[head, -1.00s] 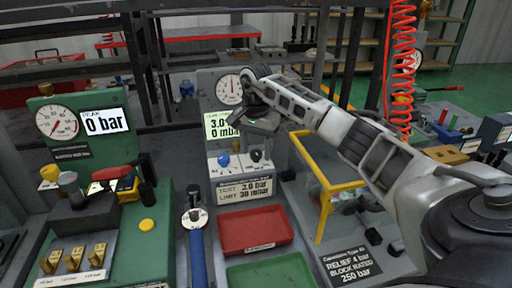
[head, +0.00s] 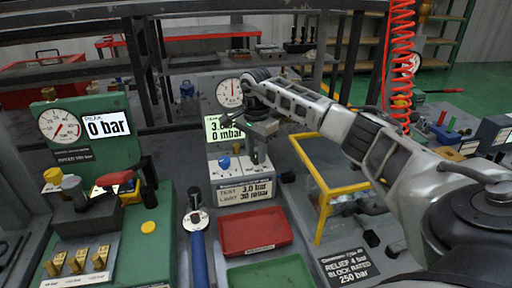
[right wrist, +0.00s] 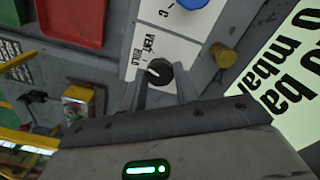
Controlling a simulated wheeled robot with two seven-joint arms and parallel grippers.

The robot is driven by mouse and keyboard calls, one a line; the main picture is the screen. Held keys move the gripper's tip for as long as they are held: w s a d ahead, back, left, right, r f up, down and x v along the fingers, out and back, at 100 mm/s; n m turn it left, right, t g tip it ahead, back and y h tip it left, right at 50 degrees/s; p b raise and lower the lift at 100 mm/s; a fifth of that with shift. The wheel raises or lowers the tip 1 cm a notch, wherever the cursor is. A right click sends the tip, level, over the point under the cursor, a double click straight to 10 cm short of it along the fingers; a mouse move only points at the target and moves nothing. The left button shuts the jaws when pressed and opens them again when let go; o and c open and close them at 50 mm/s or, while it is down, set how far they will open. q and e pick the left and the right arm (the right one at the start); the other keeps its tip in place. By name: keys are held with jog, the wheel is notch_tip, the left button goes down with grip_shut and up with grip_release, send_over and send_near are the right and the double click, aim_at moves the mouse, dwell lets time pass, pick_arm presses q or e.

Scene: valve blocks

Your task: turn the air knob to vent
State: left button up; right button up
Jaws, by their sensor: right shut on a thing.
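The air knob (right wrist: 158,73) is a small round black knob with a white mark, beside the printed words VENT and HOLD in the right wrist view. It sits on the white panel (right wrist: 178,35) of the grey test block. My right gripper (right wrist: 160,88) has its two fingers on either side of the knob and is shut on it. I cannot tell exactly which word the mark points at. My left gripper is not in view.
A blue knob (head: 224,162) stands left of my gripper, below a green display (head: 225,128) and a dial gauge (head: 230,92). A red tray (head: 255,230) lies in front, with a yellow frame (head: 318,190) to the right. A green gauge block (head: 90,130) stands left.

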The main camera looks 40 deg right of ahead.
aim_at(256, 155)
jog(key=m+p, duration=0.1)
jog(key=m, duration=0.3)
jog(key=shift+m, duration=0.7)
jog(key=o, duration=1)
jog(key=shift+r, duration=0.1)
notch_tip(256, 155, up, 16)
jog(key=shift+f+b, duration=0.1)
jog(key=shift+b, duration=0.25)
